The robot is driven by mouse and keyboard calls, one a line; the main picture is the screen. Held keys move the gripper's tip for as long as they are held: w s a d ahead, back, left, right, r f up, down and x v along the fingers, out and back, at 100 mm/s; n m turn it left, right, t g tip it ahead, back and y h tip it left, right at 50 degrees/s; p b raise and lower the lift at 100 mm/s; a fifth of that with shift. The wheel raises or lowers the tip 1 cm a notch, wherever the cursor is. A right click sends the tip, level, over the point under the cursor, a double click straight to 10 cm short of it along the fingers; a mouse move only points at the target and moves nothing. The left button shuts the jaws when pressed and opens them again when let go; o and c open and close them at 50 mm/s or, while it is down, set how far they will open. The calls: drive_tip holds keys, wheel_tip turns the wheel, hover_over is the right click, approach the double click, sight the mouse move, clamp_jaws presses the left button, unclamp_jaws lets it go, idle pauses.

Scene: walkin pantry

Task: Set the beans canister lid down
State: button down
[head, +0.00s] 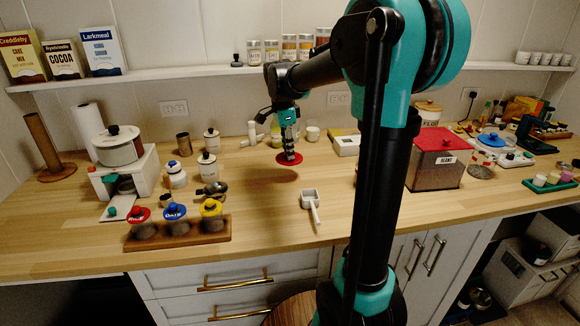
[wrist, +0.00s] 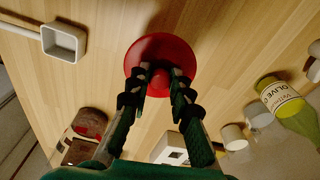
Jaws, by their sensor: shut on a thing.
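A round red lid (head: 289,158) hangs from my gripper (head: 288,150) a little above the wooden counter, its shadow on the wood just in front. In the wrist view the lid (wrist: 146,52) is gripped by its red knob (wrist: 160,80), between the two fingertips of my gripper (wrist: 160,76). The lid looks about level. The beans canister (head: 433,172), a clear square box with a white label, stands to the right behind my arm column. Its top looks red and square.
A white square scoop (head: 310,196) lies on the counter in front and right of the lid; it shows in the wrist view (wrist: 65,42). An olive oil bottle (wrist: 290,106) stands nearby. A wooden rack (head: 178,236) with jars is front left. Bare counter (head: 262,205) lies between.

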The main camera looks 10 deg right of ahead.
sight(285, 159)
drive_tip(key=shift+f, duration=3.1)
drive_tip(key=shift+f, duration=0.1)
drive_tip(key=c, duration=1.4)
unclamp_jaws()
drive_tip(key=shift+o, duration=0.2)
drive_tip(key=r, duration=0.4)
drive_tip(key=a+r, duration=0.1)
drive_tip(key=r, duration=0.7)
drive_tip(key=shift+s+a+r, duration=0.1)
drive_tip(key=shift+s+a, duration=0.1)
